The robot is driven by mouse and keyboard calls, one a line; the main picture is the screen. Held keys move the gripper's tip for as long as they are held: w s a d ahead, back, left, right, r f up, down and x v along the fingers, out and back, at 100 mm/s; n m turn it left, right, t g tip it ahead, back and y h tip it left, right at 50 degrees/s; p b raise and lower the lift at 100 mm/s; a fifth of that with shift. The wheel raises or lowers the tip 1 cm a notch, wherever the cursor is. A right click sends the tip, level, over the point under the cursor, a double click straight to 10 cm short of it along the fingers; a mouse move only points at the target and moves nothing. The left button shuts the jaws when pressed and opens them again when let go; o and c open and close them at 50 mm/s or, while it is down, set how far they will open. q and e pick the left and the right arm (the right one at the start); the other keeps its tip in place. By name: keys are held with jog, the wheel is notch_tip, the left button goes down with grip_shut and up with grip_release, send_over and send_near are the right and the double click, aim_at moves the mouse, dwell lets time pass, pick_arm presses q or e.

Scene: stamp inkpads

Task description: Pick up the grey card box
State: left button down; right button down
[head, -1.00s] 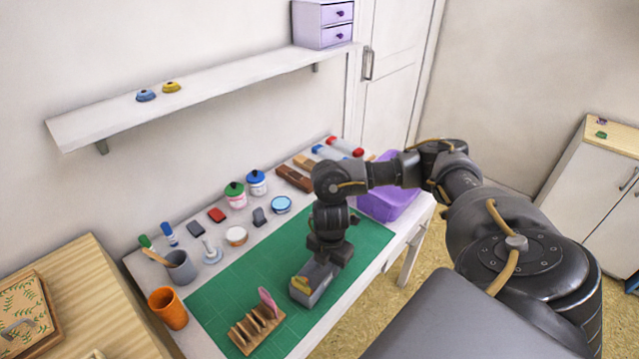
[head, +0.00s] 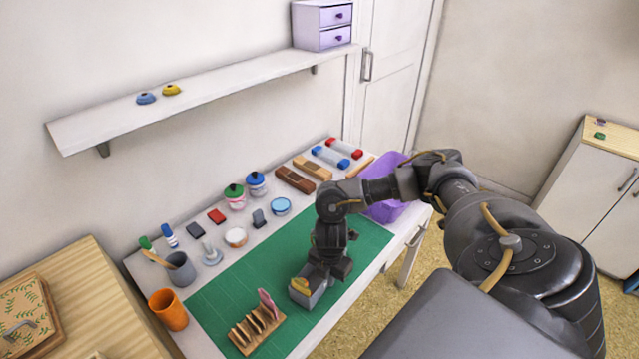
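The grey card box (head: 312,299) sits near the front edge of the green cutting mat (head: 232,288), with something yellow showing at its top. My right gripper (head: 322,274) points down at the box's far right side and hides part of it. The fingertips are hidden or too dark to make out, so I cannot tell whether they are open or closed on the box. My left gripper is not in view.
A wooden rack (head: 256,333) with a pink piece stands left of the box. A purple bin (head: 385,208) is behind my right arm. An orange cup (head: 168,310), a grey cup (head: 181,272), jars and stamp pads line the table's back and left. The mat's middle is clear.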

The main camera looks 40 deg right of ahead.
jog(key=shift+r, duration=0.15)
jog(key=shift+w+r, duration=0.1)
jog(key=shift+r, duration=0.45)
notch_tip(320, 180, up, 2)
jog(key=shift+b, duration=0.3)
jog(key=s+a+r+p, duration=0.3)
jog(key=s+r, duration=0.1)
jog(key=s, duration=0.2)
jog(key=s+a+r+p, duration=0.2)
jog(key=s+r+p, duration=0.1)
jog(key=s+r, duration=0.2)
jog(key=shift+s+a+r, duration=0.3)
jog(key=shift+s+a, duration=0.1)
jog(key=shift+s, duration=0.55)
